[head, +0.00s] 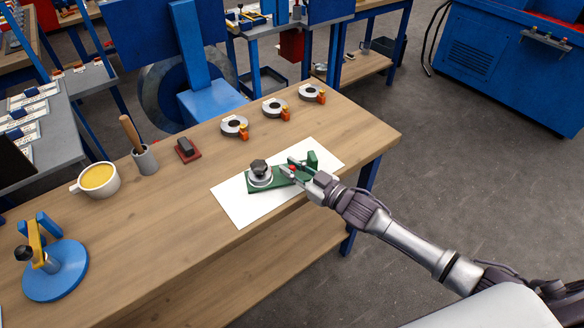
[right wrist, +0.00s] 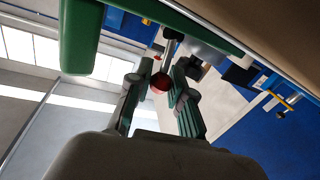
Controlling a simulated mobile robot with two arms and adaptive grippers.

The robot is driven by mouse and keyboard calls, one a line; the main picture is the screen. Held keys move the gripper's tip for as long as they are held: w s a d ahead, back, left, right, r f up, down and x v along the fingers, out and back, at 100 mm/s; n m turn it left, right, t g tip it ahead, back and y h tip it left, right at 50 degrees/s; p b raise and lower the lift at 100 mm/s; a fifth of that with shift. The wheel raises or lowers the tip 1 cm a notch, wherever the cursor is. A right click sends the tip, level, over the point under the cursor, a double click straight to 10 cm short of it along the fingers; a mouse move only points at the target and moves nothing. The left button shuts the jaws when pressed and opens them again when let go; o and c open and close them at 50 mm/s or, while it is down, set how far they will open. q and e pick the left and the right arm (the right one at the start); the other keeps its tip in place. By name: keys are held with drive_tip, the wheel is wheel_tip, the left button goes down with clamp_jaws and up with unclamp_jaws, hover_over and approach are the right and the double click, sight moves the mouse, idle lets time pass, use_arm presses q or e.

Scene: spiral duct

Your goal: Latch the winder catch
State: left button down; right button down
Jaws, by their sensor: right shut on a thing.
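The winder (head: 272,180) has a green base, a grey metal drum with a black knob (head: 259,166), and a green upright (head: 312,159) at its right end. It lies on a white sheet on the workbench. My right gripper (head: 296,168) reaches in from the right over the right half of the base. It is shut on a small red-knobbed lever, which looks like the winder catch. In the right wrist view, the red knob (right wrist: 159,83) shows between the two fingers (right wrist: 162,72). The fingers partly hide the lever, so its exact seating cannot be told. My left gripper is out of view.
Three grey rings with orange tabs (head: 275,108) lie along the bench's far side. A blue round stand (head: 56,273), a yellow-filled cup (head: 97,180), a brush pot (head: 145,160) and a dark block on red (head: 187,150) stand left. The front bench middle is clear.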

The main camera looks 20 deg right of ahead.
drive_tip(key=shift+s+f+t+b, duration=0.1)
drive_tip(key=shift+f+t+b, duration=0.25)
drive_tip(key=shift+b, duration=0.5)
drive_tip(key=shift+s+n+b, duration=0.1)
drive_tip(key=shift+n+b, duration=0.2)
drive_tip(key=shift+b, duration=0.1)
drive_tip(key=shift+r, duration=0.3)
drive_tip(key=c, duration=1)
unclamp_jaws()
drive_tip(key=v, duration=1.2)
drive_tip(key=shift+d+f, duration=0.1)
drive_tip(key=shift+f, duration=0.2)
